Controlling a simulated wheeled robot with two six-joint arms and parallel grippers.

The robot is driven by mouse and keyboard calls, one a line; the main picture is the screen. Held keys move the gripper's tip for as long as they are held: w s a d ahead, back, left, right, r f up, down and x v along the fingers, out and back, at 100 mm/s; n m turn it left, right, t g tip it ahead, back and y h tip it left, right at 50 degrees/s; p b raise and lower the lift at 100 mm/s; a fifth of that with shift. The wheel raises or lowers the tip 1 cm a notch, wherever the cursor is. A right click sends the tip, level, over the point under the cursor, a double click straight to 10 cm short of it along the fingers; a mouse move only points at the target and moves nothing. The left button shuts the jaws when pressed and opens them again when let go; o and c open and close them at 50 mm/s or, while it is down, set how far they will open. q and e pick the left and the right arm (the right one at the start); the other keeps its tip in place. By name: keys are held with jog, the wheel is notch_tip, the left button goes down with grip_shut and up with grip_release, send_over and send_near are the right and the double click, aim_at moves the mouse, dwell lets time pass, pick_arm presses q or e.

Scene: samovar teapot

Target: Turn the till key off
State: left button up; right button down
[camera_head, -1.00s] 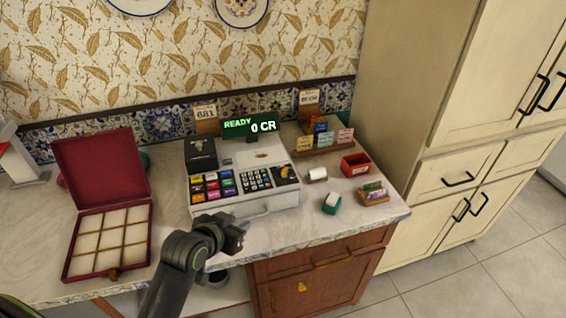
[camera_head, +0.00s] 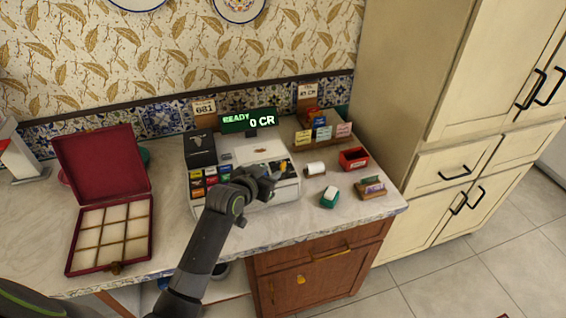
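The white till (camera_head: 263,150) stands on the counter, and its green display (camera_head: 248,120) reads "READY 0 CR". A small orange piece, which looks like the till key (camera_head: 283,167), shows at the right end of the keypad. My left gripper (camera_head: 273,181) is over the front right of the till, just in front of the key. It hides most of the number keys. I cannot tell whether its fingers touch the key or how far apart they are. My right gripper is not in view.
An open red box with a divided tray (camera_head: 110,204) is left of the till. Right of it are a paper roll (camera_head: 315,169), a green-and-white item (camera_head: 329,196), a red bin (camera_head: 354,159) and a card holder (camera_head: 371,188). The counter in front is clear.

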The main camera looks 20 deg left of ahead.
aim_at(282, 165)
pick_arm(q)
jog(key=shift+p+x, duration=0.35)
jog(key=shift+x, duration=4.3)
jog(key=shift+s+f, duration=0.1)
grip_shut()
